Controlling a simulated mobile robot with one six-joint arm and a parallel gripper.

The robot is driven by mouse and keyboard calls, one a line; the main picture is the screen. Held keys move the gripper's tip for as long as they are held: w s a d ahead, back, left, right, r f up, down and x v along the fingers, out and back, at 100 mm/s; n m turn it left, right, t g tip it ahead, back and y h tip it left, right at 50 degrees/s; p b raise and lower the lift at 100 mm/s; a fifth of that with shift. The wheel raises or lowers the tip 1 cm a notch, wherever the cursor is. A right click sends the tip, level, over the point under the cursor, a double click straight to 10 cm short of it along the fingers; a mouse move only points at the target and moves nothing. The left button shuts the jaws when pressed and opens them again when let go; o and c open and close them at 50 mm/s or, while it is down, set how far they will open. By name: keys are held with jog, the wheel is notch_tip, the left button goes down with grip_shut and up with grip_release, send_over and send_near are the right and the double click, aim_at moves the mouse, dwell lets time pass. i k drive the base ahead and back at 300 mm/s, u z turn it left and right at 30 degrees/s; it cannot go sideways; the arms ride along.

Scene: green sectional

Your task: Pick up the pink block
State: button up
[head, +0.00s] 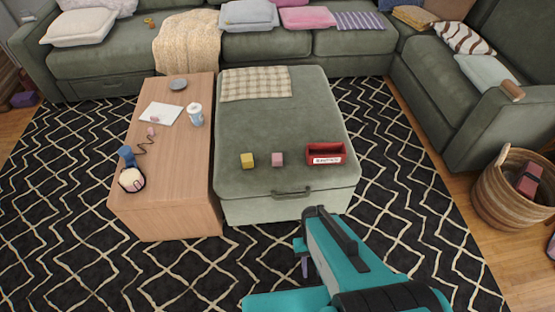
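A small pink block (277,159) sits on the near part of the green ottoman (280,130), between a yellow block and a red bin. My gripper (305,265) is at the bottom of the head view, low and in front of the ottoman's near side, apart from the block. My teal arm hides most of it, and I cannot see whether its fingers are open or shut. Nothing shows around the pink block, which stands free on the cushion.
A yellow block (247,160) is just left of the pink one. A red bin (326,154) is to the right. A checked cloth (255,84) lies at the ottoman's back. A wooden table (175,180) adjoins on the left. A wicker basket (500,195) stands at far right.

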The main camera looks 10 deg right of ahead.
aim_at(276, 158)
jog(key=u, duration=0.45)
jog(key=k, duration=1.35)
jog(key=u, duration=1.25)
jog(key=i, duration=1.85)
jog(key=z, duration=0.5)
